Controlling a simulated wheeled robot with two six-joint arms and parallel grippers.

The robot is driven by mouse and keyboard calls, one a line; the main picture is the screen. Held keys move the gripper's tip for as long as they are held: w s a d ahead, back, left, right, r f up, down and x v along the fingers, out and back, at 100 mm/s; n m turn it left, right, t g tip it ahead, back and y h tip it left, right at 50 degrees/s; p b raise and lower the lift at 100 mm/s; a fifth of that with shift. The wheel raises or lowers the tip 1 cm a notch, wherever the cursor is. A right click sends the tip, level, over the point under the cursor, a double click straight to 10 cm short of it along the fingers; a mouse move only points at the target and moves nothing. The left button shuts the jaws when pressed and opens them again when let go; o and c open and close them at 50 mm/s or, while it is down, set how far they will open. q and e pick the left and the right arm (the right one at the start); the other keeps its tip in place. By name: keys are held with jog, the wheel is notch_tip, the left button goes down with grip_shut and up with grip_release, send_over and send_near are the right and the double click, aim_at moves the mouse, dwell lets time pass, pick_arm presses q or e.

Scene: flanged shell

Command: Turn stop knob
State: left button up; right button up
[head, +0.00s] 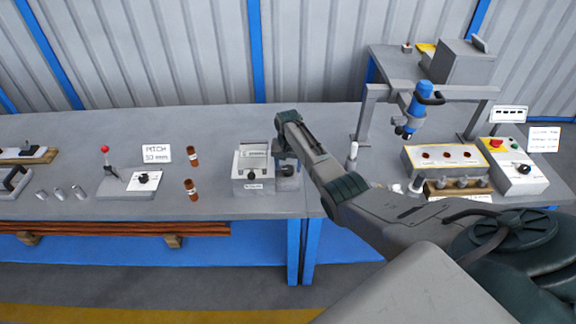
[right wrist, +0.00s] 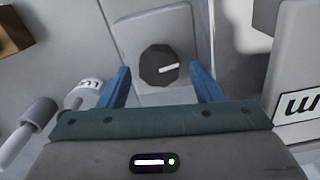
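A dark round knob (right wrist: 160,65) with a white pointer line sits on a light grey block (right wrist: 150,18) in the right wrist view. The pointer aims toward the right. My right gripper (right wrist: 159,80) is open, with one blue finger on each side of the knob. A gap shows between each finger and the knob, so I see no contact. In the head view my right gripper (head: 287,157) points down at a small grey block with a dark top (head: 287,170), partly hidden by it. My left gripper is not in view.
A grey box (head: 240,186) with a dial and black knob stands just left of the gripper. Two brown cylinders (head: 192,156) and a lever unit (head: 112,187) stand further left. A press stand (head: 367,120) and a control box with a red button (head: 520,180) are on the right.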

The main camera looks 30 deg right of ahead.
aim_at(288, 168)
notch_tip(288, 168, up, 11)
jog(key=b, duration=0.2)
jog(key=shift+f, duration=0.15)
dwell(0.3)
dwell(0.4)
